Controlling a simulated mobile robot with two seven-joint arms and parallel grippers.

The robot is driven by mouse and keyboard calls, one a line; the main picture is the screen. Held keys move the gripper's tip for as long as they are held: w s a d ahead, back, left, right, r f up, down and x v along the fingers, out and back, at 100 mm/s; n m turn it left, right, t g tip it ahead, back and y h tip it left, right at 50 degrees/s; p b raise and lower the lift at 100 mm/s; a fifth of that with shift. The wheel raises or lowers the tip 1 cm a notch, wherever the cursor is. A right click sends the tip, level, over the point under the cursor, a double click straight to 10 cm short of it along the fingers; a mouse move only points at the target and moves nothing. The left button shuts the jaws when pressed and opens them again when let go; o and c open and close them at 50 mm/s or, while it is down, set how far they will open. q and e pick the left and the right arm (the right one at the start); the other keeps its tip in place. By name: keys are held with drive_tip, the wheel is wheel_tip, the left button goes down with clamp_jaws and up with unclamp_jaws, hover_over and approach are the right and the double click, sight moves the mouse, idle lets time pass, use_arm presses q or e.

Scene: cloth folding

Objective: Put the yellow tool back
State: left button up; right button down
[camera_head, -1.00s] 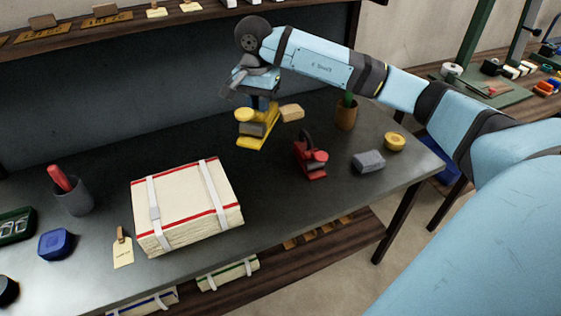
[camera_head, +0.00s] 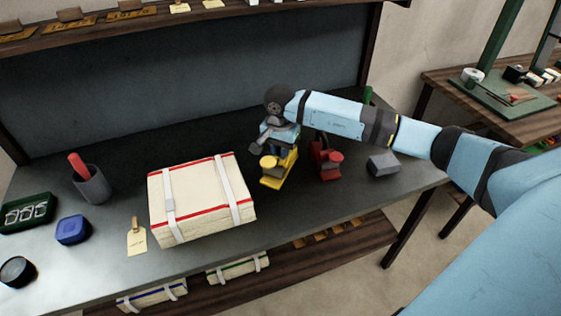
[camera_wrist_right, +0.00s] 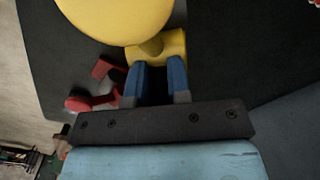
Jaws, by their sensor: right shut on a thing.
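The yellow tool (camera_head: 279,172), with a round knob and a flat base, is at the middle of the dark table, between the cloth stack and the red tool. My right gripper (camera_head: 275,146) is shut on it from above, and the gripper hides part of it. In the right wrist view, the blue fingers of my right gripper (camera_wrist_right: 160,75) close on the yellow tool (camera_wrist_right: 115,15). I cannot tell whether its base touches the table. My left gripper is not in view.
A strapped cloth stack (camera_head: 203,200) lies left of the yellow tool. A red tool (camera_head: 326,160) stands close to its right, also seen in the wrist view (camera_wrist_right: 95,100). A grey block (camera_head: 383,164) lies farther right. A grey cup (camera_head: 91,184) stands left. Table front is partly clear.

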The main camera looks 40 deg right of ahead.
sight(280, 162)
drive_tip(key=shift+f, duration=2.15)
drive_tip(key=shift+f, duration=0.2)
drive_tip(key=c, duration=1.1)
unclamp_jaws()
drive_tip(key=shift+s, duration=0.1)
